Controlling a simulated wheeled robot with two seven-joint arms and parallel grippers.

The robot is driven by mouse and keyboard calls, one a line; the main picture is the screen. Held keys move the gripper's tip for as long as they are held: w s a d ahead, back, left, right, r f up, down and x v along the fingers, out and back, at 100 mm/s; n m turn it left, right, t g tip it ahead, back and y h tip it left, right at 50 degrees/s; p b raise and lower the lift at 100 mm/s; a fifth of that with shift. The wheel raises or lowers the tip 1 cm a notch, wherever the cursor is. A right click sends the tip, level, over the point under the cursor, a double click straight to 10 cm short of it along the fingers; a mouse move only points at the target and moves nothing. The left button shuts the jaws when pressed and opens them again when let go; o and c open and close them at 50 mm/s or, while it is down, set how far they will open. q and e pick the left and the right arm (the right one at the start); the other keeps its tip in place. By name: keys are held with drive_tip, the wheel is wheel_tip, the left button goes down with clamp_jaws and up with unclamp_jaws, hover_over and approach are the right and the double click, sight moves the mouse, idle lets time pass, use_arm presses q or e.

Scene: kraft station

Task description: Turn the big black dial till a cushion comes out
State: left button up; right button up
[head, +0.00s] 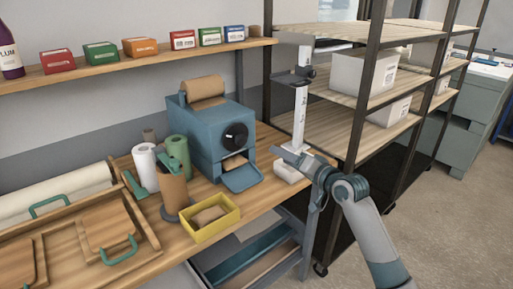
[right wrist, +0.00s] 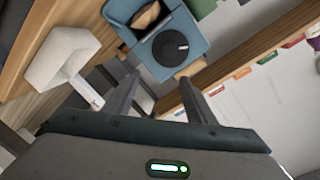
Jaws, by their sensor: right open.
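The blue machine (head: 202,137) stands on the bench with a big round black dial (head: 236,136) on its front. The dial also shows in the right wrist view (right wrist: 170,47), with a light mark on its face. Brown paper (head: 234,162) shows in the slot below the dial, above a lowered blue flap (head: 243,177). My right gripper (head: 281,153) is to the right of the machine, apart from the dial. In the wrist view its two fingers (right wrist: 158,97) are spread and empty, with the dial beyond them. My left gripper is out of view.
A brown paper roll (head: 205,88) sits on top of the machine. A yellow bin (head: 232,215) holding brown paper stands in front. A white upright stand (head: 299,118) is close to my right gripper. Shelving (head: 350,150) is to the right; rolls (head: 177,158) stand left.

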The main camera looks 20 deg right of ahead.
drive_tip(key=w+d+r+n+t+h+p, duration=0.4)
drive_tip(key=d+n, duration=0.3)
drive_tip(key=n, duration=0.8)
drive_tip(key=s+a+f+n+g+y+p, duration=0.1)
drive_tip(key=s+a+f+n+y, duration=0.1)
drive_tip(key=n, duration=1.3)
drive_tip(key=s+a+f+n+g+y+p, duration=0.1)
drive_tip(key=a+f+n+y, duration=0.3)
drive_tip(key=n, duration=1.2)
drive_tip(key=shift+s+a+n+g+y, duration=0.3)
drive_tip(key=shift+s+a+g+y, duration=0.1)
drive_tip(key=shift+s+a+g, duration=0.25)
drive_tip(key=shift+w+a, duration=0.1)
drive_tip(key=shift+w, duration=0.05)
approach(243, 142)
drive_tip(key=x, duration=0.9)
